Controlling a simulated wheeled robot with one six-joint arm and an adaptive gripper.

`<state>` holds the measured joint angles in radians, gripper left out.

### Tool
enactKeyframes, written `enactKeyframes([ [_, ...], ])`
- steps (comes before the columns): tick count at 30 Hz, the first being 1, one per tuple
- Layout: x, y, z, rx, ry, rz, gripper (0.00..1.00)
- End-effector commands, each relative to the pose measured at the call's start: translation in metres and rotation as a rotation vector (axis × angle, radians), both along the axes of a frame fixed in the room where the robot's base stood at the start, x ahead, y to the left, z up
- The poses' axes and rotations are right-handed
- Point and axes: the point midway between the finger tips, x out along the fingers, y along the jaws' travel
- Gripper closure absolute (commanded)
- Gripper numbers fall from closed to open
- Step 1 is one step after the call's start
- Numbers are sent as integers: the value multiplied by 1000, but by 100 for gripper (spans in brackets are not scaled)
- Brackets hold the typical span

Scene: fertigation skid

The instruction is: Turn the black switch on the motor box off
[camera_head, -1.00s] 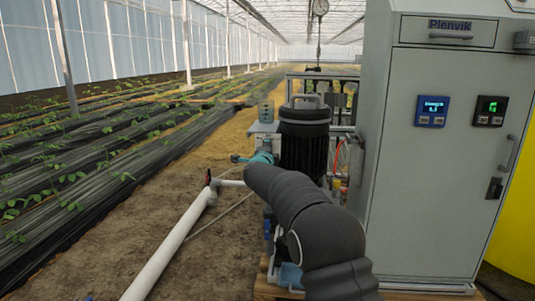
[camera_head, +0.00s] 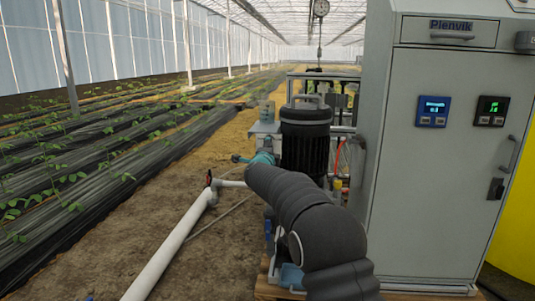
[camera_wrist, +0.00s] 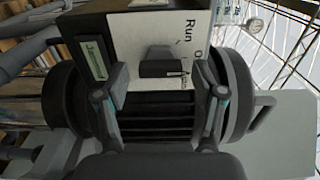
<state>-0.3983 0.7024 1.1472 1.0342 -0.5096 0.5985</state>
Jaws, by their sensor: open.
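The motor box shows close up in the wrist view, with a white label plate (camera_wrist: 134,36) printed "Run" and a second word starting with "O" that is cut off. The black switch (camera_wrist: 160,63) sticks out of this plate; which mark it points to is unclear. My gripper (camera_wrist: 160,100) is open, with one finger on each side below the switch in the picture. Nothing is between the fingertips; contact with the switch is not visible.
The ribbed motor body (camera_wrist: 160,125) lies behind the fingers. A tall grey cabinet (camera_head: 435,180) with two displays stands right of the motor. A white pipe (camera_head: 170,250) with a red-handled valve runs along the ground left of my arm.

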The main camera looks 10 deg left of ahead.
Motion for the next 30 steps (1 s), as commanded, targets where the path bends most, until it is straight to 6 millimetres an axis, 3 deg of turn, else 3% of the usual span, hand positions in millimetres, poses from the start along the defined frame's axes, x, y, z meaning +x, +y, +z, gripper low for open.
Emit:
enactKeyframes([
  [7,-22,1,1,-1,0,1,31],
  [21,-98,4,1,0,0,2,31],
  [30,-119,4,0,0,1,1,31],
])
